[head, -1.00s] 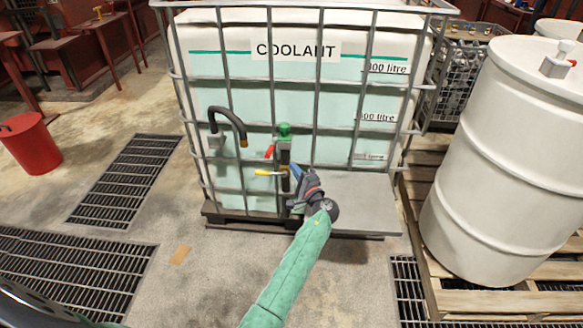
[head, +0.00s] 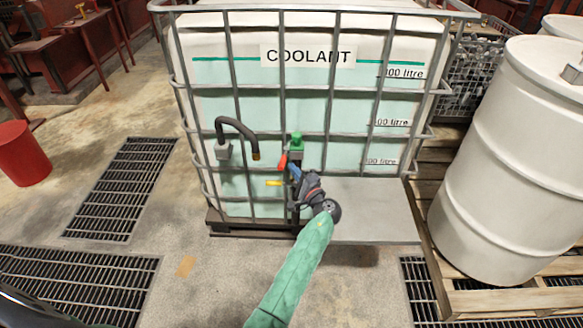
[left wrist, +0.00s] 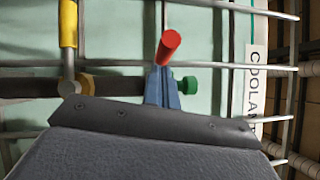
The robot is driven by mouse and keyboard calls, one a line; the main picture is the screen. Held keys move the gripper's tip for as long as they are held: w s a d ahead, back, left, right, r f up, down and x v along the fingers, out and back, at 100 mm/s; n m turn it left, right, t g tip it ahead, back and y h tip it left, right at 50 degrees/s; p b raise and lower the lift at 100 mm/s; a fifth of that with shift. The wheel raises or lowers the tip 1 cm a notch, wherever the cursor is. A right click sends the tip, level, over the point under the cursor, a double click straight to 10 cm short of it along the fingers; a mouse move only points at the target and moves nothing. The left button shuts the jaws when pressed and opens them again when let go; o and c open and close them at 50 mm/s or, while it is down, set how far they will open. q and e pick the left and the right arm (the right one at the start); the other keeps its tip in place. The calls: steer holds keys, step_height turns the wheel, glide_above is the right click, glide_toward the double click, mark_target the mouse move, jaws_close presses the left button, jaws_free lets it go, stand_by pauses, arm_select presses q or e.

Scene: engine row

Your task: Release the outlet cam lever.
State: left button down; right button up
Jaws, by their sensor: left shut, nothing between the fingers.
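The coolant tank's outlet has a green cap (head: 297,139), a red lever (head: 282,161) and a yellow lever (head: 273,183). No label shows which one is the cam lever. My left gripper (head: 295,171) is shut and empty, with its blue fingertips right beside the red lever. In the left wrist view the red lever (left wrist: 168,46) sticks out at the shut fingers (left wrist: 160,88); I cannot tell if they touch. The yellow lever (left wrist: 68,25) is to the left and the green cap (left wrist: 188,85) to the right. The gripper hides part of the outlet. My right gripper is not in view.
The tank's wire cage (head: 331,100) surrounds the outlet, with a bent black hose (head: 236,126) to its left. A grey plate (head: 370,212) lies to the right. A white drum (head: 505,160) stands on a pallet farther right. Floor to the left is open around grates (head: 122,185).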

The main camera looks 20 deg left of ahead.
arm_select(q)
steer(key=shift+a, duration=0.25)
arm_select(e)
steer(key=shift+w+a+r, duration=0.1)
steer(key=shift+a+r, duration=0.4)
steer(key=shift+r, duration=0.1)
arm_select(q)
steer(key=shift+s+a, duration=0.1)
steer(key=shift+a, duration=0.05)
